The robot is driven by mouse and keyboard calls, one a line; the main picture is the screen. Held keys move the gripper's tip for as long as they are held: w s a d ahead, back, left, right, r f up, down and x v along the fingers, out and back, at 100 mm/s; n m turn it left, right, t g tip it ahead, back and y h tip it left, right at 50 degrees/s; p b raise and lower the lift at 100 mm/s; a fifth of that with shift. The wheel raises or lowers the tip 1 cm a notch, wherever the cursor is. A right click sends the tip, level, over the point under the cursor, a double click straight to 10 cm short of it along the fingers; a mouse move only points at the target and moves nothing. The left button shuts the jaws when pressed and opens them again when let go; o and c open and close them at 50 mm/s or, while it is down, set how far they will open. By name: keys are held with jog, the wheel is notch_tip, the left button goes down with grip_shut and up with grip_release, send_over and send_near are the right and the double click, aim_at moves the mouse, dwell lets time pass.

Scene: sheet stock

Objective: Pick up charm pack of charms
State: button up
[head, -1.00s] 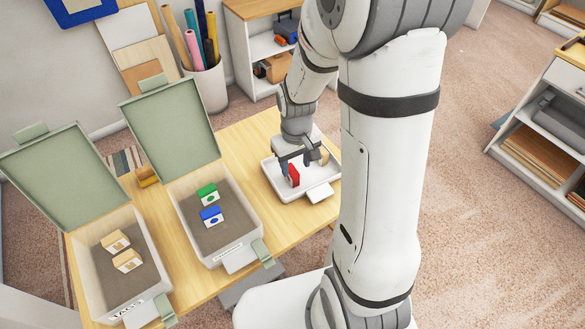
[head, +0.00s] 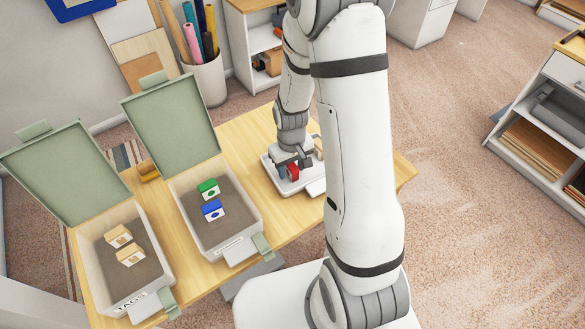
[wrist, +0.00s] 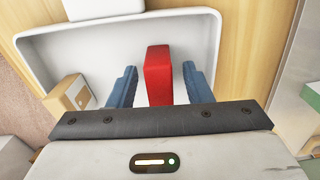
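A red pack (head: 293,172) lies in a white tray (head: 272,178) on the table. My gripper (head: 286,164) is down in the tray at it. In the wrist view the red pack (wrist: 158,75) stands between the two blue-grey fingers (wrist: 158,88), with a narrow gap on each side, so the gripper is open around it. A tan pack (wrist: 68,94) is in the tray's corner, left of the fingers. I see no readable label on the red pack.
Two open boxes with green lids stand on the table: the middle box (head: 240,242) holds a green pack (head: 209,188) and a blue pack (head: 213,210); the left box (head: 84,262) holds two tan packs (head: 131,255). Bare table (head: 400,172) shows right of my arm.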

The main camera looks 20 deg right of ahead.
grip_shut()
jog(key=shift+r, duration=0.1)
dwell(0.3)
